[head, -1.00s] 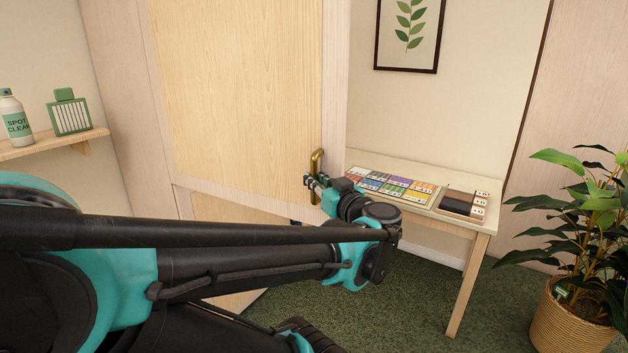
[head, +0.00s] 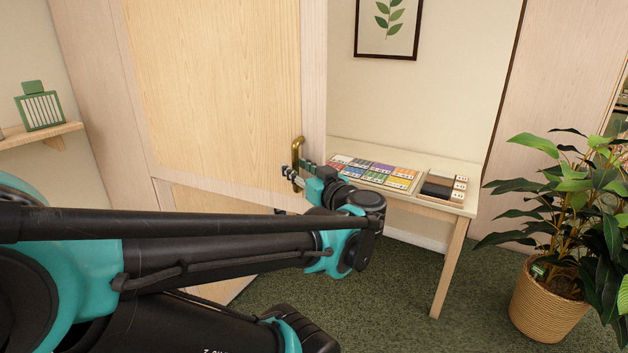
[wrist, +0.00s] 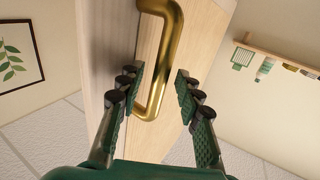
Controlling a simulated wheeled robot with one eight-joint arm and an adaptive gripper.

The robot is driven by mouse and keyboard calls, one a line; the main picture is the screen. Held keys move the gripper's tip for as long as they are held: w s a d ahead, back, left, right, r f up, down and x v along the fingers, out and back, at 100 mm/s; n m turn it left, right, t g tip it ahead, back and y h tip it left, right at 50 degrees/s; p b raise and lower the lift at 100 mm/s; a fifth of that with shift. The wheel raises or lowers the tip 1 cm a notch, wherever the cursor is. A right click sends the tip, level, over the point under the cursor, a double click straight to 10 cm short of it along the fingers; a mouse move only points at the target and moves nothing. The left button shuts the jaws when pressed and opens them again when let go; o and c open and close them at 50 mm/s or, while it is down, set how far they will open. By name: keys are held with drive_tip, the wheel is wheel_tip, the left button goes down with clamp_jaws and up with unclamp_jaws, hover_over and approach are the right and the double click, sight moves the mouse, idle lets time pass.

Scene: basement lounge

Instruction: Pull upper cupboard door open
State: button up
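The upper cupboard door (head: 215,85) is a pale wood panel in a lighter frame, left of centre in the head view. I cannot tell whether it stands ajar. Its brass handle (head: 297,158) is upright near the door's right edge. In the wrist view the handle (wrist: 172,55) is a thick gold bar, its end bend between my fingers. My gripper (wrist: 160,88) is open there, with gaps beside the handle. In the head view my gripper (head: 291,174) is at the handle's lower part, and my arm hides the area below.
A lower cupboard panel (head: 205,202) shows under the door. A table (head: 440,290) with coloured cards (head: 380,172) and a dark tray (head: 440,187) stands close right of the handle. A potted plant (head: 548,305) is further right. A wall shelf (head: 45,135) is at left.

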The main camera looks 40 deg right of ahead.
drive_tip(key=s, duration=1.1)
drive_tip(key=shift+a, duration=0.25)
drive_tip(key=shift+s, duration=0.1)
idle(0.5)
drive_tip(key=w+a+f+g, duration=0.3)
drive_tip(key=a+f, duration=0.3)
drive_tip(key=f, duration=0.4)
drive_tip(key=w+a+f+g, duration=0.4)
drive_tip(key=a+f+g, duration=0.2)
drive_tip(key=f, duration=0.3)
drive_tip(key=w+a+f+g+y, duration=0.1)
drive_tip(key=w+a+f+g, duration=0.2)
drive_tip(key=a+f, duration=0.5)
wheel_tip(320, 180, down, 3)
drive_tip(key=shift+w+r+n+g, duration=0.2)
drive_tip(key=shift+n+g, duration=0.1)
drive_tip(key=shift+g, duration=0.6)
